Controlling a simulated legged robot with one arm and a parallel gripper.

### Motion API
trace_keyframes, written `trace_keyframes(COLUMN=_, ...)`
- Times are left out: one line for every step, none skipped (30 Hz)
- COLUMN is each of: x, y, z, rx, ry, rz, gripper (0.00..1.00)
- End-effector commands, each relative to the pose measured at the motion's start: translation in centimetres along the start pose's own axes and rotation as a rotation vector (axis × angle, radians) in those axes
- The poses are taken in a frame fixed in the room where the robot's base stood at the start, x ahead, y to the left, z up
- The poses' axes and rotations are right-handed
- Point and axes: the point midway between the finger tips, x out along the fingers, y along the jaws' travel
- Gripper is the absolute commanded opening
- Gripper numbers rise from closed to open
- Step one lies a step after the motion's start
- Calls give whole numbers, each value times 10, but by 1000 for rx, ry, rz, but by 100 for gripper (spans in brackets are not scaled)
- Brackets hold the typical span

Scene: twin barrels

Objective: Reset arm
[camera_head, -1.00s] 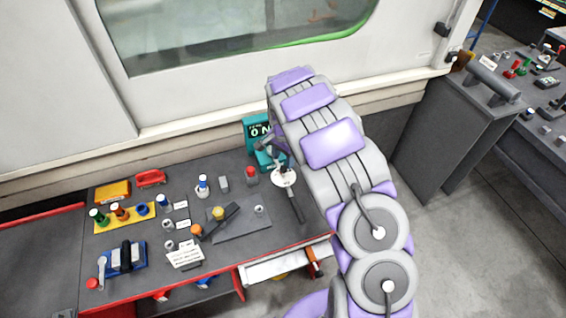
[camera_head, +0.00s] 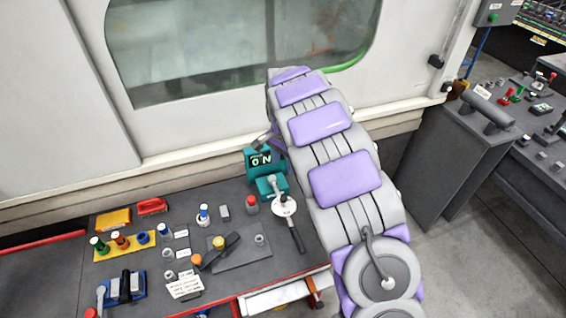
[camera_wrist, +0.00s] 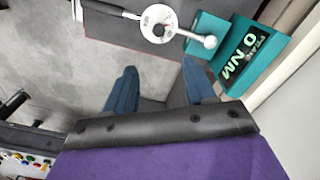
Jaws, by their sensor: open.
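My gripper (camera_wrist: 160,88) shows in the wrist view with its two blue fingers spread wide apart and nothing between them. In the head view my purple and grey arm reaches up toward the wall, and a small grey part near its far end shows beside the teal box; the fingertips are hard to make out there. A teal device with a display reading "0 NM" (camera_head: 262,160) stands at the back right of the workbench (camera_head: 215,262). It also shows in the wrist view (camera_wrist: 240,55), beyond the right finger. The gripper appears apart from it.
A round white dial tool with a dark handle (camera_head: 285,207) lies before the teal device. Several small parts and tools cover the bench. A white wall with a window (camera_head: 235,45) stands behind. A grey cabinet (camera_head: 450,150) stands at the right, with open floor before it.

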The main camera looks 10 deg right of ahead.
Motion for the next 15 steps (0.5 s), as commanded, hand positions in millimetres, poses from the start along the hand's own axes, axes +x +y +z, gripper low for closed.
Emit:
trace_keyframes(x=0, y=0, z=0, rx=0, ry=0, rz=0, gripper=55)
trace_keyframes(x=0, y=0, z=0, rx=0, ry=0, rz=0, gripper=55)
trace_keyframes(x=0, y=0, z=0, rx=0, ry=0, rz=0, gripper=55)
trace_keyframes(x=0, y=0, z=0, rx=0, ry=0, rz=0, gripper=55)
trace_keyframes(x=0, y=0, z=0, rx=0, ry=0, rz=0, gripper=55)
trace_keyframes(x=0, y=0, z=0, rx=0, ry=0, rz=0, gripper=55)
trace_keyframes(x=0, y=0, z=0, rx=0, ry=0, rz=0, gripper=55)
trace_keyframes(x=0, y=0, z=0, rx=-1, ry=0, rz=0, gripper=55)
trace_keyframes(x=-2, y=2, z=0, rx=-2, ry=2, rz=1, gripper=55)
trace_keyframes(x=-4, y=3, z=1, rx=-4, ry=3, rz=1, gripper=55)
trace_keyframes(x=-6, y=6, z=1, rx=-8, ry=5, rz=3, gripper=55)
trace_keyframes(x=-11, y=11, z=2, rx=-15, ry=8, rz=6, gripper=55)
trace_keyframes(x=-15, y=16, z=3, rx=-22, ry=9, rz=10, gripper=55)
trace_keyframes(x=-20, y=22, z=5, rx=-30, ry=11, rz=15, gripper=55)
trace_keyframes(x=-27, y=31, z=8, rx=-45, ry=16, rz=21, gripper=55)
